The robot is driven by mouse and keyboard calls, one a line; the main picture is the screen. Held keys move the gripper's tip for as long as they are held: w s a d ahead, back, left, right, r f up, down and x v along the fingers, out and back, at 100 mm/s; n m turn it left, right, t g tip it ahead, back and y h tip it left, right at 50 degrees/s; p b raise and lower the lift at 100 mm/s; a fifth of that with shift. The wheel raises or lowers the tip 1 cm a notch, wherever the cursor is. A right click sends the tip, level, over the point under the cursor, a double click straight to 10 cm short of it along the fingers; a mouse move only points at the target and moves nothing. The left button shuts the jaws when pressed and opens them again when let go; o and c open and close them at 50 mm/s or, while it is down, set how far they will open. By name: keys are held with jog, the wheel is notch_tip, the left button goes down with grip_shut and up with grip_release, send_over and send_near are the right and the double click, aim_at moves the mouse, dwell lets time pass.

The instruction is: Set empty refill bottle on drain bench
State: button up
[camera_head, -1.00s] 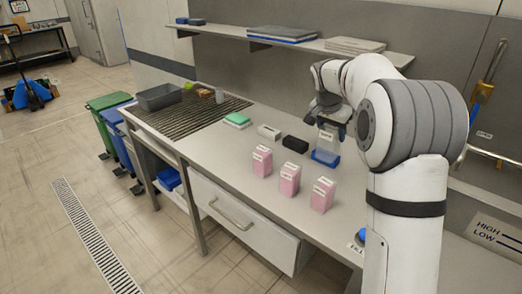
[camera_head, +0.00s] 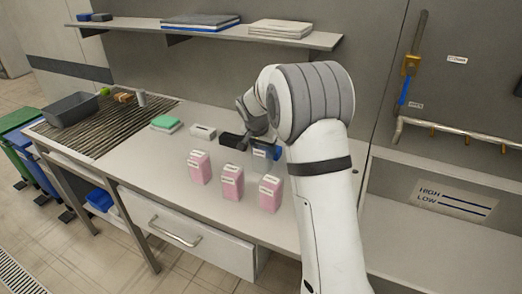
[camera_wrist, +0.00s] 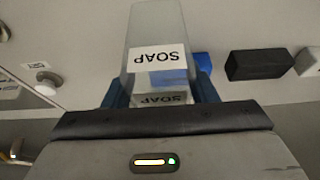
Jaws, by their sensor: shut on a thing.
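My gripper (camera_wrist: 160,92) is shut on a clear, empty-looking bottle (camera_wrist: 155,28) with a white SOAP label, seen in the wrist view between its blue fingers. In the head view my gripper (camera_head: 268,151) is over the counter behind the pink cartons, and my arm hides much of it and the bottle. Whether the bottle touches the counter is hard to tell. The drain bench, a dark slatted surface (camera_head: 98,132), is at the left end of the counter, well apart from my gripper.
Several pink cartons (camera_head: 232,182) stand in front of my gripper. A black block (camera_head: 232,140), white box (camera_head: 203,131) and green-topped stack (camera_head: 165,123) lie toward the slats. A grey bin (camera_head: 70,109) and small items occupy the slats' back; their front is bare. A shelf (camera_head: 210,36) hangs above.

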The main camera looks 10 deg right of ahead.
jog(key=shift+w+f, duration=0.1)
jog(key=shift+f, duration=0.7)
jog(key=shift+f, duration=0.1)
jog(key=o, duration=1)
jog(key=shift+c, duration=0.2)
jog(key=b+v, duration=0.1)
jog(key=v, duration=1.1)
jog(key=s+d+f+n+y, duration=0.1)
jog(key=s+n, duration=0.2)
jog(key=s, duration=1.4)
jog(key=s+d+f+n+y, duration=0.1)
jog(key=s+n, duration=0.3)
jog(key=s, duration=1.3)
jog(key=shift+s+g+y, duration=0.4)
jog(key=shift+d+f, duration=0.1)
